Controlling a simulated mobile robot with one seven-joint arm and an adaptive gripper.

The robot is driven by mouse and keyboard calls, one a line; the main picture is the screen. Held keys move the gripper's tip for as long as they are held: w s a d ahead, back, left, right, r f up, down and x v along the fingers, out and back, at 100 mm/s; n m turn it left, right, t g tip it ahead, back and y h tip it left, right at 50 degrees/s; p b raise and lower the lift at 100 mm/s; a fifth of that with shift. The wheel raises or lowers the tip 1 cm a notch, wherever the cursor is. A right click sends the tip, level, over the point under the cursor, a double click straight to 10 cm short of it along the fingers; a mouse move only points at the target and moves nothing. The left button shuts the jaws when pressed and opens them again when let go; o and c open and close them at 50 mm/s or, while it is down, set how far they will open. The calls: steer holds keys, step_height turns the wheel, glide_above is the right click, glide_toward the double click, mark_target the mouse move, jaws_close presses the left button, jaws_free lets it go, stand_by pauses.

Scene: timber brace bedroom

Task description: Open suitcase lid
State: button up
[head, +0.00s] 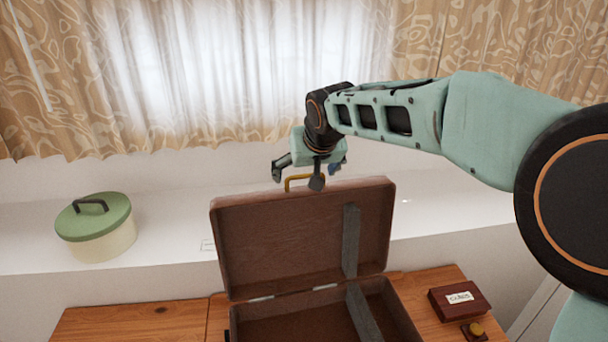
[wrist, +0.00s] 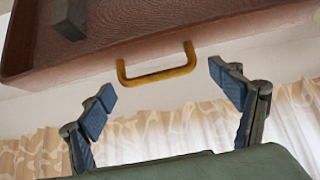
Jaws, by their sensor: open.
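The brown suitcase has its lid (head: 290,232) raised, standing roughly upright and tilted back from the base (head: 290,328). A grey strap or brace runs down the right side inside the lid and base. A yellow handle (head: 297,179) sits on the lid's top edge. My gripper (head: 297,180) is at that edge, open. In the wrist view the lid (wrist: 150,38) fills the top and the handle (wrist: 158,75) lies between the two spread fingers (wrist: 165,88), with a gap on each side. The fingers do not appear to touch the handle.
The suitcase stands on a wooden surface (head: 140,322). A green-lidded pot (head: 97,225) is on the white ledge (head: 170,215) behind, at left. A small dark red box (head: 460,300) and a small item with a yellow knob (head: 475,330) lie at right. Curtains (head: 60,80) hang behind.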

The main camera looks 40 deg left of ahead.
steer(key=v, duration=1)
